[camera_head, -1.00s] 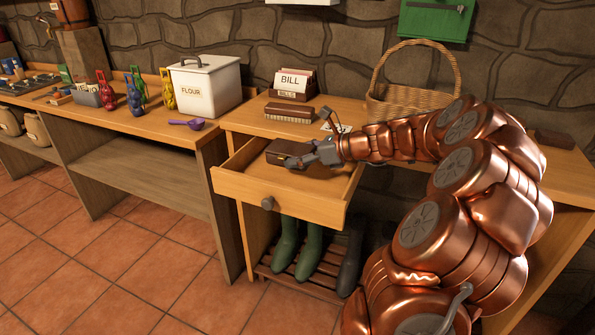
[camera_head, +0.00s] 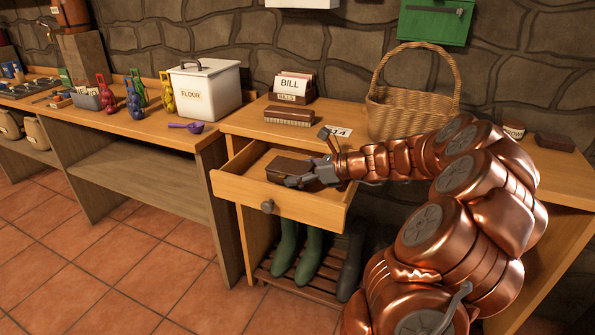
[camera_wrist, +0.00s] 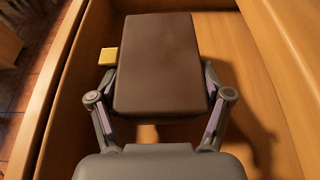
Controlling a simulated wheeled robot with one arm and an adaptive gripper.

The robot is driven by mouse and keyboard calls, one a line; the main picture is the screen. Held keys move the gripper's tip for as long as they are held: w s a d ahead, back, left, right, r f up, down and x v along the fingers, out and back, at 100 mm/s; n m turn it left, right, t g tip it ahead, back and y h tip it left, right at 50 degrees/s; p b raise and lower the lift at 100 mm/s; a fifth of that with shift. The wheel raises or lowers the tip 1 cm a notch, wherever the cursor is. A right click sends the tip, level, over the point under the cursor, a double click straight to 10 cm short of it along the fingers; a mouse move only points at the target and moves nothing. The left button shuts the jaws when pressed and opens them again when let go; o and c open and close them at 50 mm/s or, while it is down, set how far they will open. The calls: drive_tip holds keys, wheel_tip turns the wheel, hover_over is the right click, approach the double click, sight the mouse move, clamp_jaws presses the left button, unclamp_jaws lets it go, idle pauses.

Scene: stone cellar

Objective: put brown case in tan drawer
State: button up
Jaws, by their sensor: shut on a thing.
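The brown case (camera_head: 289,168) is a small dark brown box over the open tan drawer (camera_head: 290,208). My gripper (camera_head: 307,177) is shut on the case. In the wrist view the brown case (camera_wrist: 160,62) sits between the two fingers of my gripper (camera_wrist: 160,105), with the walls of the tan drawer (camera_wrist: 285,60) around it. A small yellow block-like piece (camera_wrist: 108,57) shows at the case's left side. The case looks low inside the drawer; I cannot tell whether it touches the bottom.
On the tabletop above the drawer stand a brush (camera_head: 289,115), a bill holder (camera_head: 292,88) and a wicker basket (camera_head: 405,110). A white flour bin (camera_head: 206,92) and purple scoop (camera_head: 187,127) are to the left. Green boots (camera_head: 309,255) stand below the drawer.

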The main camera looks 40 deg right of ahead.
drive_tip(key=shift+f, duration=0.2)
drive_tip(key=o, duration=1.3)
drive_tip(key=shift+r+b, duration=0.3)
drive_tip(key=shift+r, duration=0.25)
drive_tip(key=p+v, duration=0.2)
drive_tip(key=v, duration=1)
